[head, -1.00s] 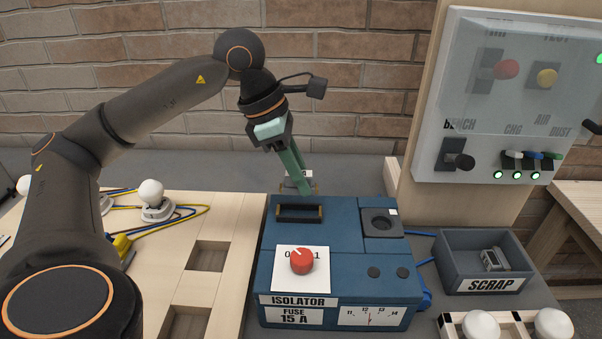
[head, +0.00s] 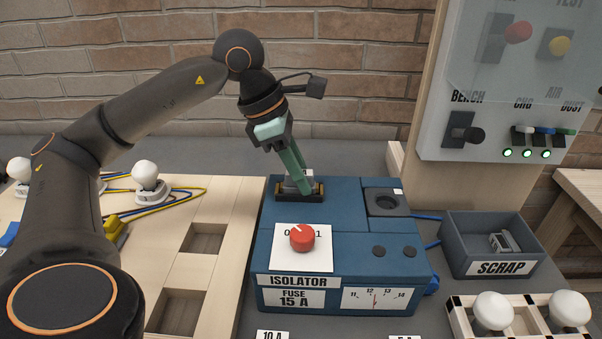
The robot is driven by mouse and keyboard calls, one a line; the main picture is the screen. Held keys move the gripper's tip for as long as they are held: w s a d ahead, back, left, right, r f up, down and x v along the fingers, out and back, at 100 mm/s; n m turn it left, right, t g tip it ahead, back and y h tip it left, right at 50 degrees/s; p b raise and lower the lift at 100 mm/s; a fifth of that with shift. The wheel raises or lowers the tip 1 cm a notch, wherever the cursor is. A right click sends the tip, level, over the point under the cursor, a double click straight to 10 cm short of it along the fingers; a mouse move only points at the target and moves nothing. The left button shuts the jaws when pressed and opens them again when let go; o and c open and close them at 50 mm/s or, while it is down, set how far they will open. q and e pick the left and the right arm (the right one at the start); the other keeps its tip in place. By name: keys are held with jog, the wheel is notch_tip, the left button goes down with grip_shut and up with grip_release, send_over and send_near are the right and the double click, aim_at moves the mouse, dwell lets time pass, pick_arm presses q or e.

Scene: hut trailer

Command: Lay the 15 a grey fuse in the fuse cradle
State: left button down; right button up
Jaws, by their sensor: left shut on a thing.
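The fuse cradle (head: 286,197) is a dark slot with raised ends on top of the blue isolator box (head: 345,215), at its back left. My left gripper (head: 306,188) is shut on the grey fuse (head: 294,181), with its green fingers pointing down at the cradle. Brass-coloured ends of the fuse show at both sides of the fingers, at the cradle. The fingers hide most of the fuse, and I cannot tell whether it is fully seated. My right gripper is not in view.
A red knob (head: 302,238) stands on the box in front of the cradle. A scrap bin (head: 458,253) holding a small metal-and-white part (head: 503,243) is at the right. A wooden board (head: 225,205) with lamps and wires lies left. A switch panel (head: 500,120) stands at the back right.

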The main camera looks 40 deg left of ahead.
pick_arm(q)
jog(key=shift+s+d+f+b, duration=0.1)
jog(key=shift+s+f+b, duration=0.1)
jog(key=shift+f, duration=0.2)
jog(key=shift+s+d+f+b, duration=0.1)
jog(key=shift+f+b, duration=0.1)
jog(key=shift+f, duration=0.2)
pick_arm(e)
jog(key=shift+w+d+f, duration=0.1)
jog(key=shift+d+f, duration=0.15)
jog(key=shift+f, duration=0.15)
pick_arm(q)
jog(key=c, duration=0.6)
grip_release()
jog(key=shift+r, duration=0.2)
jog(key=p+v, duration=0.1)
jog(key=v, duration=0.3)
jog(key=p+v, duration=0.1)
jog(key=v, duration=0.8)
jog(key=shift+w+a+r+p, duration=0.2)
jog(key=shift+w+r+p, duration=0.1)
jog(key=shift+p, duration=0.1)
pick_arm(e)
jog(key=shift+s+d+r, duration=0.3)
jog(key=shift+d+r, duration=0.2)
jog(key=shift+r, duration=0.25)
